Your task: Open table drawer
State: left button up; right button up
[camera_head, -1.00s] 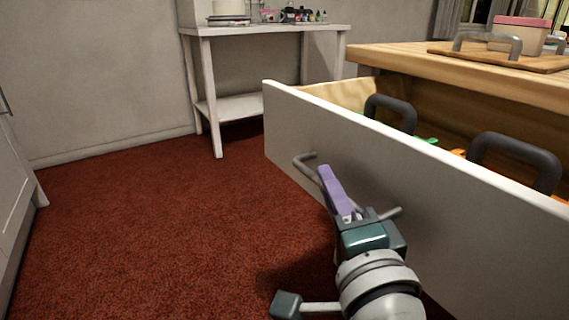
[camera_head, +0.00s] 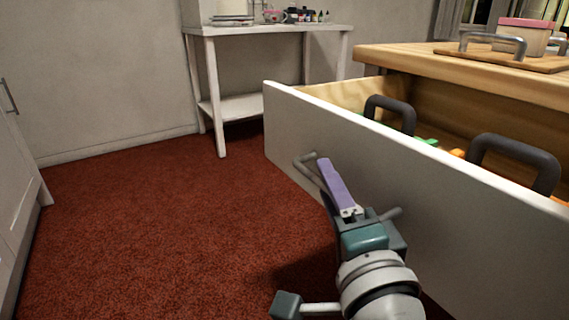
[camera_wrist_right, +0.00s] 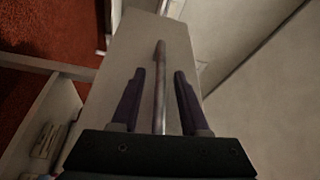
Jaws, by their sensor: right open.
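The table drawer (camera_head: 440,205) stands pulled out from the wooden-topped table (camera_head: 440,62), its inside visible from above. Its front is a plain pale panel with a grey bar handle (camera_head: 303,165). My right gripper (camera_head: 327,172) is at this handle, in front of the panel. In the right wrist view, the handle (camera_wrist_right: 160,90) runs lengthwise between the two separated purple fingers (camera_wrist_right: 160,75), with a gap on each side. The right gripper is open around the handle. My left gripper is out of view.
Two dark arched handles (camera_head: 390,108) and green and orange items (camera_head: 455,153) show inside the drawer. A white side table (camera_head: 268,29) with small bottles stands by the wall. A white cabinet (camera_head: 20,170) is at left. The red carpet (camera_head: 160,220) between is clear.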

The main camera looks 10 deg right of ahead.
jog(key=shift+s, duration=0.1)
jog(key=s+p, duration=0.2)
jog(key=s, duration=0.7)
jog(key=shift+s+a+f, duration=0.2)
jog(key=shift+s+f, duration=0.15)
